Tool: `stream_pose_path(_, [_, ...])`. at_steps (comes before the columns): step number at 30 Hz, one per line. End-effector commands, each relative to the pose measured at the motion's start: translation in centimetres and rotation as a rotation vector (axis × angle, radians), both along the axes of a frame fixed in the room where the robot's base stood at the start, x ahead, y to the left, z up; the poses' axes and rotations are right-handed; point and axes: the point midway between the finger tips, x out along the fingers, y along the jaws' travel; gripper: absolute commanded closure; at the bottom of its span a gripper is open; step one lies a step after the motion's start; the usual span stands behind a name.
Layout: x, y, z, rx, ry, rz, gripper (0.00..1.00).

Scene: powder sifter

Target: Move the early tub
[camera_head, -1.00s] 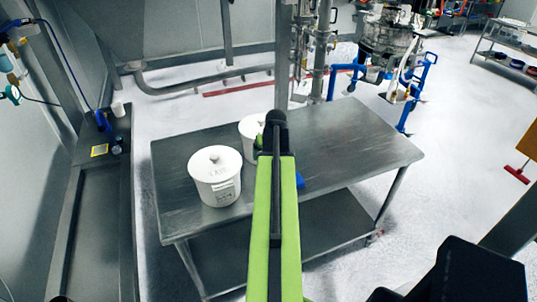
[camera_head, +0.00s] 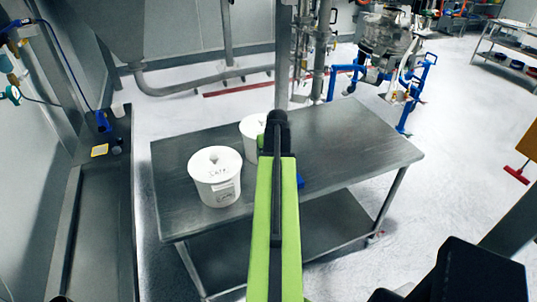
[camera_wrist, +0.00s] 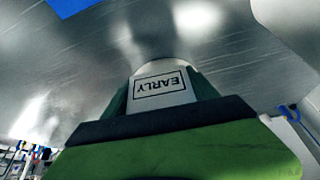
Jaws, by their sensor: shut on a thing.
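The early tub (camera_head: 249,142) is white and stands at the back of the steel table in the head view, mostly hidden behind my arm. In the wrist view, its EARLY label (camera_wrist: 160,84) shows upside down between the fingers. My gripper (camera_wrist: 160,98) is shut on the early tub. In the head view my gripper (camera_head: 272,130) is dark and hides the tub's right side. I cannot tell whether the tub touches the table top.
A second white lidded tub (camera_head: 216,178) stands left of my arm on the steel table (camera_head: 345,150). A blue thing (camera_head: 300,181) lies right of my arm. Pipes (camera_head: 318,60) rise behind the table.

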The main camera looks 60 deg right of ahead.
Motion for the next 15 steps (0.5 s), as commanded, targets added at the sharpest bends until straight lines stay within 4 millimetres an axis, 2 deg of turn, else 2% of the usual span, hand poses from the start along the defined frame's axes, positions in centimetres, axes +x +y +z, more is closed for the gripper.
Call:
stream_pose_path(9, [-0.5,-2.4,0.0,-0.002,-0.001,0.004,1.0])
stream_pose_path(15, [-0.5,-2.7,0.0,-0.003,0.0,0.007,1.0])
